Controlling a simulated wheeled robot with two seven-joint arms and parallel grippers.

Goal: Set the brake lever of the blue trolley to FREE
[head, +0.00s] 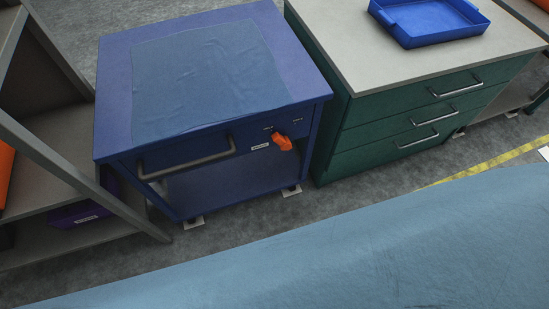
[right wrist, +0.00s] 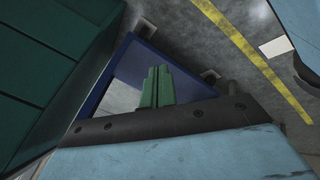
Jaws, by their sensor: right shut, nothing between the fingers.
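The blue trolley (head: 110,75) stands at left centre in the head view, with a grey handle bar (head: 187,160) on its front. Its orange brake lever (head: 283,142) sticks out at the front's right end, beside a small white label (head: 260,146). Small marks lie above the lever, too small to read. In the right wrist view my right gripper (right wrist: 157,72) has its green fingers together, with nothing between them. A blue panel (right wrist: 146,55) lies beyond them; I cannot tell for sure that it is the trolley. The lever is not visible there. My left gripper is in neither view.
A green drawer cabinet (head: 375,131) stands close to the trolley's right, with a blue tray (head: 428,22) on top. A grey shelf unit (head: 45,130) stands at the left. Grey floor with a yellow line (head: 490,162) lies in front.

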